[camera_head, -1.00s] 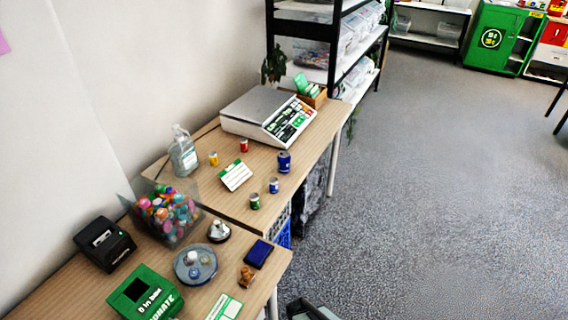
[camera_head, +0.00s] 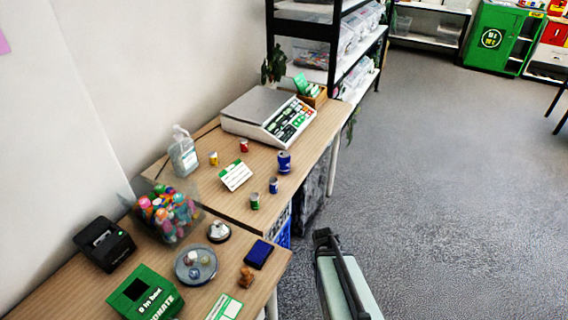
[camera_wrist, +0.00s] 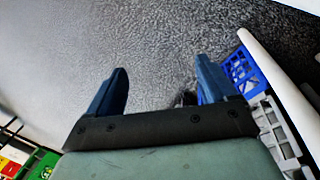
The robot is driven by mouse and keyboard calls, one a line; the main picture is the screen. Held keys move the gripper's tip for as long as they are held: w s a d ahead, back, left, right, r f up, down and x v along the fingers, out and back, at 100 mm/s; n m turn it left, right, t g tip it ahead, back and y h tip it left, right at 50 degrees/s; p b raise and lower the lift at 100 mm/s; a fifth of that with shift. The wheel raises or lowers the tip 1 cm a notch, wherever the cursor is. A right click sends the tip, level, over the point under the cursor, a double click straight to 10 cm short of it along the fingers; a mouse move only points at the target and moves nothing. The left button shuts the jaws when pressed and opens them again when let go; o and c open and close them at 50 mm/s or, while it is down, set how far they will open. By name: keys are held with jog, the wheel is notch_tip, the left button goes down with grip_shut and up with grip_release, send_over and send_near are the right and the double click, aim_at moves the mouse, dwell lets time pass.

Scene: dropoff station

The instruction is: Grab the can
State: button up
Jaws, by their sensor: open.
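Several cans stand upright on the far wooden table. The largest is a dark blue can (camera_head: 284,161) near the right edge. A small blue can (camera_head: 273,185) and a green can (camera_head: 254,201) stand nearer. A small red can (camera_head: 243,146) and a small yellow can (camera_head: 213,158) stand farther back. The pictures do not show which can is meant. My gripper (camera_wrist: 162,82) is open and empty in the wrist view, its blue fingers over grey floor. In the head view my arm is right of the tables, apart from the cans.
A white scale (camera_head: 270,115), a clear bottle (camera_head: 183,152) and a green-and-white card (camera_head: 236,176) share the table. A bin of colourful caps (camera_head: 168,215) stands left. Blue crate (camera_wrist: 243,73) is below the table edge. Floor on the right is clear.

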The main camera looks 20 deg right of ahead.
aim_at(288, 162)
jog(key=w+d+r+n+t+h, duration=0.2)
jog(key=w+d+r+n+t, duration=0.3)
jog(key=w, duration=0.4)
jog(key=w+d+r+n+t+h, duration=0.1)
jog(key=w+d+r+n+t, duration=0.1)
jog(key=w+r+n+t, duration=0.35)
jog(key=w+a+r+n+t+y, duration=0.45)
jog(key=a+r+n, duration=0.2)
jog(key=n, duration=0.75)
jog(key=w+a+r+n+t+y, duration=0.35)
jog(key=w+a+r+n, duration=0.35)
jog(key=n, duration=0.8)
jog(key=shift+m+g, duration=0.35)
jog(key=w, duration=0.4)
jog(key=w+d, duration=0.1)
jog(key=w, duration=0.1)
jog(key=shift+d+r, duration=0.1)
jog(key=shift+r, duration=0.25)
jog(key=shift+w+a+r, duration=0.1)
jog(key=shift+w+a, duration=0.1)
jog(key=shift+w, duration=0.8)
jog(key=shift+w+a+f, duration=0.1)
jog(key=shift+w+a, duration=0.1)
jog(key=shift+w, duration=0.8)
jog(key=shift+w+a+r, duration=0.1)
jog(key=shift+w+a, duration=0.1)
jog(key=shift+w, duration=0.8)
jog(key=c, duration=1)
